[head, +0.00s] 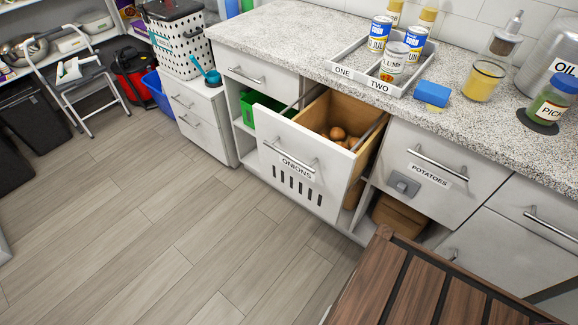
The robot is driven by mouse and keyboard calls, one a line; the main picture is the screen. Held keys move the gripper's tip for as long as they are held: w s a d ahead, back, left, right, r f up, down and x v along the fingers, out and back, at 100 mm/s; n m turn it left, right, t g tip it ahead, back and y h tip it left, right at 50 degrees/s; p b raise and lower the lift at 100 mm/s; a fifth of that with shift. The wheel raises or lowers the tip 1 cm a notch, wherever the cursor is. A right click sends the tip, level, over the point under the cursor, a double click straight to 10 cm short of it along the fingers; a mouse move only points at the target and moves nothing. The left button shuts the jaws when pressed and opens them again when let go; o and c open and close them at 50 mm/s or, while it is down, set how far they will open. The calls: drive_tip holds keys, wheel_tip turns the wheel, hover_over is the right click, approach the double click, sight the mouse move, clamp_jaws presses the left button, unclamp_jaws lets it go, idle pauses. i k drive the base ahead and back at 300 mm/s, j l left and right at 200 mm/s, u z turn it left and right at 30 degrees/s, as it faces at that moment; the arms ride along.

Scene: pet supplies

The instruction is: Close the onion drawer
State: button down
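The onion drawer (303,174) is pulled out of the counter unit in the head view. Its white front carries an "ONIONS" label, a metal bar handle (289,157) and a row of dark vertical slots. Several brown onions (341,136) lie inside its wooden box, whose right side wall and one rail show. The deeper part of the box is hidden under the countertop. My gripper is not in view.
The potatoes drawer (420,176) to the right is shut. A wooden slatted table (425,290) stands in the foreground right. Clear floor (160,220) lies in front and left.

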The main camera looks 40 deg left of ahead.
sight(317, 157)
drive_tip(key=u, duration=1.55)
